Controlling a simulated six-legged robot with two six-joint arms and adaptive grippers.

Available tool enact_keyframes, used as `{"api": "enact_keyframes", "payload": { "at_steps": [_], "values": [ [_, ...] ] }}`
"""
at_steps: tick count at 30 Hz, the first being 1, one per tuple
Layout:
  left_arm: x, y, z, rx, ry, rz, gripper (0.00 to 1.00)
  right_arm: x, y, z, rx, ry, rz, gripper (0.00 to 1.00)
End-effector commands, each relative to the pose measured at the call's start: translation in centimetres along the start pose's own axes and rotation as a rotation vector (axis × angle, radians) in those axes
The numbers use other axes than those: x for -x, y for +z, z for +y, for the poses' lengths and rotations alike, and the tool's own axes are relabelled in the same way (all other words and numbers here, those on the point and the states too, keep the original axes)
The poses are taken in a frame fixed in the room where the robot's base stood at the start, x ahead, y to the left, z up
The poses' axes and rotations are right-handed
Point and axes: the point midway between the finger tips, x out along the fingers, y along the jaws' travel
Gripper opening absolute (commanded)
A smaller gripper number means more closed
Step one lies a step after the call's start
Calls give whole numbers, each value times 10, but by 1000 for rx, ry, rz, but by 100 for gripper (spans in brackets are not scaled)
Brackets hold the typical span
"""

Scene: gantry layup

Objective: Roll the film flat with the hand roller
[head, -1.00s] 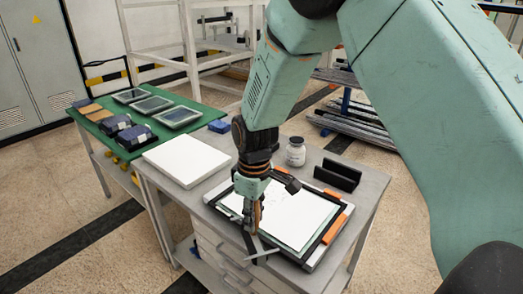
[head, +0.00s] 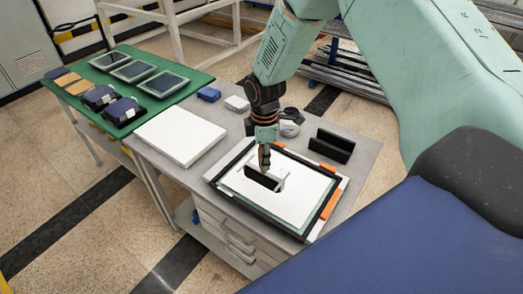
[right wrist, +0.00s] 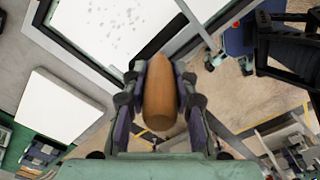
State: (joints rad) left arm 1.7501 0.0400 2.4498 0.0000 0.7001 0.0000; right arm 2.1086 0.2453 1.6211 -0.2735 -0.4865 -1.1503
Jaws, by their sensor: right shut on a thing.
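The white film (head: 300,190) lies on a pale green sheet in a black-edged frame (head: 250,212) on the grey table. Several grey specks show on the film in the right wrist view (right wrist: 125,25). My right gripper (head: 264,160) is over the left-middle of the film. It is shut on the orange-brown handle (right wrist: 160,92) of the hand roller. The roller's black head (head: 262,180) is at or just above the film; I cannot tell whether it touches. The head is hidden in the right wrist view. My left gripper is not in view.
A white slab (head: 180,136) lies left of the frame. A black stand (head: 332,146) and a bottle (head: 289,127), partly hidden by my arm, are behind it. Orange pieces (head: 330,204) sit on the frame's right edge. A green table (head: 165,100) with several panels is beyond.

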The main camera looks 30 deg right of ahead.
Motion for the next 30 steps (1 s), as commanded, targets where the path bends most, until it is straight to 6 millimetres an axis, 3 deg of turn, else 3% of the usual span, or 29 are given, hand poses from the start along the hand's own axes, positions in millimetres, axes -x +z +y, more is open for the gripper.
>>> {"api": "enact_keyframes", "payload": {
  "at_steps": [15, 30],
  "values": [
    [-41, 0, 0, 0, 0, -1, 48, -47, 0, 1, -3, 0, 0, 0],
    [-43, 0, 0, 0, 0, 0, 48, -50, -1, 3, -2, 1, 0, 0]
  ]
}}
